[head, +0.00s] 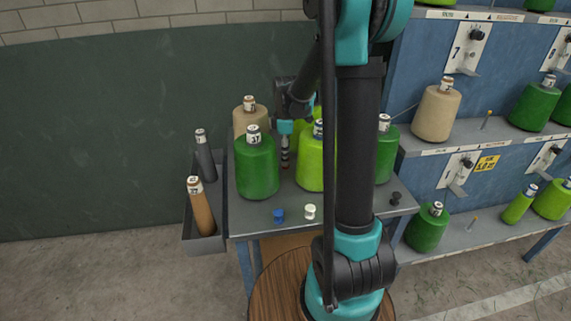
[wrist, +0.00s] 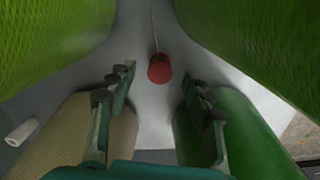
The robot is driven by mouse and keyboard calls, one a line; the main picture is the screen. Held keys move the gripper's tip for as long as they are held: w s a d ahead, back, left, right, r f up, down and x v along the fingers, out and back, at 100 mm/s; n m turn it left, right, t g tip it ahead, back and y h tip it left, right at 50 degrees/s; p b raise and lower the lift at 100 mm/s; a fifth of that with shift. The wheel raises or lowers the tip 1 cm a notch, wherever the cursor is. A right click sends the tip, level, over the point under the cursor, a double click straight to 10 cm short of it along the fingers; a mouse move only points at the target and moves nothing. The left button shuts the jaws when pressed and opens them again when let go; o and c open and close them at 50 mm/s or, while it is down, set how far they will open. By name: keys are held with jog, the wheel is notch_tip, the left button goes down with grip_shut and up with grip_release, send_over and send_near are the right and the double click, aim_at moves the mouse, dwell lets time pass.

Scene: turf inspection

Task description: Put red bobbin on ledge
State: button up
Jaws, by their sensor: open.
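The red bobbin (wrist: 160,68) shows in the wrist view on a grey surface, with a thin pale thread or line running up from it. My gripper (wrist: 157,84) is open, its two fingers to the left and right in the picture, pointing toward the bobbin; contact is not visible. In the head view my gripper (head: 285,153) reaches down among the yarn cones on the grey table (head: 262,228), and the cones and arm hide the bobbin. Grey shelf ledges (head: 470,236) run along the blue rack at right; I cannot tell which is the task's ledge.
Dark green (head: 257,166), light green (head: 310,170) and beige (head: 246,117) cones crowd my gripper. Blue (head: 279,215), white (head: 310,212) and black (head: 396,199) bobbins stand near the table's front. A side tray (head: 207,243) holds narrow cones. More cones fill the rack.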

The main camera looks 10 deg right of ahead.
jog(key=shift+f, duration=0.75)
jog(key=shift+c, duration=0.3)
jog(key=c, duration=1.1)
jog(key=shift+o, duration=0.2)
jog(key=shift+r, duration=0.15)
notch_tip(320, 180, up, 20)
jog(key=shift+f, duration=0.1)
